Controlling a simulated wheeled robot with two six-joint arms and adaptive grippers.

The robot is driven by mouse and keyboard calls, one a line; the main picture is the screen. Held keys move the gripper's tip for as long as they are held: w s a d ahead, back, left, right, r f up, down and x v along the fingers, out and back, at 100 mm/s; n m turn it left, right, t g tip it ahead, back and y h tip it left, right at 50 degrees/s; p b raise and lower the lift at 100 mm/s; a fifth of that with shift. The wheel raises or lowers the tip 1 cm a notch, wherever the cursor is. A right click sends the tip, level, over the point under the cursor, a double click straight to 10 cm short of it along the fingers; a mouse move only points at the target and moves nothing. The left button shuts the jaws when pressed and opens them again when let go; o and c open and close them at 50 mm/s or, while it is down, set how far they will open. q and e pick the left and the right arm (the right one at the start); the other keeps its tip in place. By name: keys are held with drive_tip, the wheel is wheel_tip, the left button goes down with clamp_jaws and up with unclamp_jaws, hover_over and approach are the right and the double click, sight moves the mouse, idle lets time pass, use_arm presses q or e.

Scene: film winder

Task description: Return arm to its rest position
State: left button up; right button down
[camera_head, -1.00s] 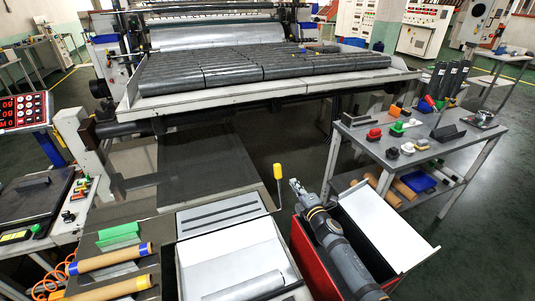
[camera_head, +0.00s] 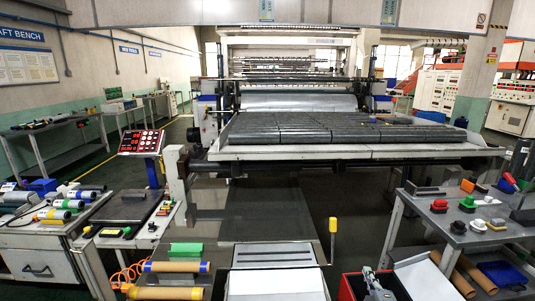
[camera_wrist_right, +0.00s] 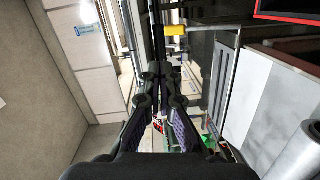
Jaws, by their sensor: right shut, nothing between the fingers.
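My right gripper (camera_head: 374,281) shows at the bottom edge of the head view, in front of the red-sided bin (camera_head: 352,287). Only its tip end is in the picture; the rest of the arm is cut off. In the right wrist view its dark fingers (camera_wrist_right: 158,75) come together at the tips, shut with nothing between them. A yellow-topped lever (camera_head: 333,226) stands to the left of the gripper in the head view; a yellow knob (camera_wrist_right: 176,29) shows beyond the fingertips in the wrist view. My left gripper is in neither view.
The winder with dark rolls (camera_head: 340,132) fills the centre back. A grey side table (camera_head: 455,228) with coloured buttons stands at right. A control panel (camera_head: 142,142) and a bench (camera_head: 40,235) with rolls are at left. Brown rolls (camera_head: 175,267) lie at front left.

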drive_tip(key=s+a+f+m+g, duration=0.25)
drive_tip(key=s+m+g, duration=0.25)
drive_tip(key=s, duration=0.5)
drive_tip(key=s+a+f+m+g, duration=0.25)
drive_tip(key=s+m+g, duration=0.2)
drive_tip(key=s, duration=0.65)
drive_tip(key=s+a+f+m+g, duration=0.1)
drive_tip(key=s+a+m+g, duration=0.25)
drive_tip(key=s+m, duration=0.45)
drive_tip(key=s+d+f+n+g, duration=0.1)
drive_tip(key=s+d+f, duration=0.1)
drive_tip(key=f, duration=1.1)
drive_tip(key=s+d+f+n+g, duration=0.1)
drive_tip(key=s+f, duration=0.2)
drive_tip(key=f, duration=1)
use_arm(q)
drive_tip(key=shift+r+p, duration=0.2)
drive_tip(key=shift+p, duration=0.1)
use_arm(e)
drive_tip(key=s+d+f+g, duration=0.1)
drive_tip(key=s+f, duration=1.4)
drive_tip(key=s, duration=0.2)
drive_tip(key=shift+s+d+f, duration=0.15)
drive_tip(key=shift+s+f, duration=0.15)
drive_tip(key=shift+s, duration=0.1)
